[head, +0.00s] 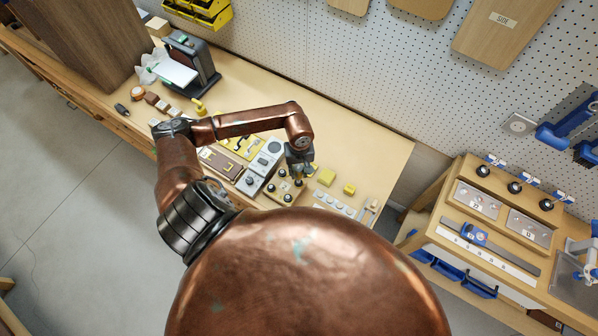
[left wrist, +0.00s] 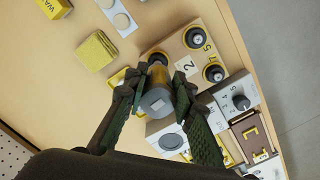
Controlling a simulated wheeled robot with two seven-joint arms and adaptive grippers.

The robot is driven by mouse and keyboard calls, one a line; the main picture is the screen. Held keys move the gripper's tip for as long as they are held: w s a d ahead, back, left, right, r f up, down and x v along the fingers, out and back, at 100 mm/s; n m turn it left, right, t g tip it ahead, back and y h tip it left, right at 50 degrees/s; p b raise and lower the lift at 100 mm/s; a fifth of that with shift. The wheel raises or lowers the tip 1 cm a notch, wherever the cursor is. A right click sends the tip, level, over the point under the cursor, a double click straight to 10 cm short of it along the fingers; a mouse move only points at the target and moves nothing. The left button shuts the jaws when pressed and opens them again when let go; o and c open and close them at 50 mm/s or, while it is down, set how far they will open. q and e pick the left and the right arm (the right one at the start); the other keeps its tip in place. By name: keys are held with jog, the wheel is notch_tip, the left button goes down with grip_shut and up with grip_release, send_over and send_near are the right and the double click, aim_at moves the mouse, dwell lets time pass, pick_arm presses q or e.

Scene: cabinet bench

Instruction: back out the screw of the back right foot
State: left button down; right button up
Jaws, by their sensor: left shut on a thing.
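My left gripper (head: 298,174) is shut on a short grey cylinder, seemingly a driver (left wrist: 155,102), with a brass-coloured lower part. The left wrist view shows its fingers (left wrist: 159,80) on both sides of it. A light wooden block marked 2 (left wrist: 187,65) lies below, with black round feet in yellow rings. Two feet (left wrist: 194,38) (left wrist: 214,73) show clearly. The driver points down at another dark foot (left wrist: 157,58) near a block corner; whether it touches the screw is hidden. My right gripper is in neither view.
A grey unit with a dial (left wrist: 238,102) stands close beside the block. Yellow blocks (head: 327,177) and a pale strip with round spots (head: 334,204) lie to the right. A black machine (head: 193,62) stands at the back left.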

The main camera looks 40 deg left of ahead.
pick_arm(q)
jog(key=shift+b, duration=0.45)
dwell(0.4)
jog(key=shift+f+b, duration=0.25)
jog(key=shift+b, duration=0.1)
dwell(0.5)
jog(key=shift+s+f+b, duration=0.2)
jog(key=shift+b, duration=0.25)
dwell(0.8)
jog(key=shift+r, duration=0.15)
jog(key=shift+w+a+r+p, duration=0.15)
jog(key=shift+r+p, duration=0.15)
jog(key=shift+r, duration=0.5)
jog(key=shift+r+p, duration=0.6)
jog(key=shift+r, duration=1.65)
jog(key=shift+w+d, duration=0.15)
jog(key=shift+d, duration=0.05)
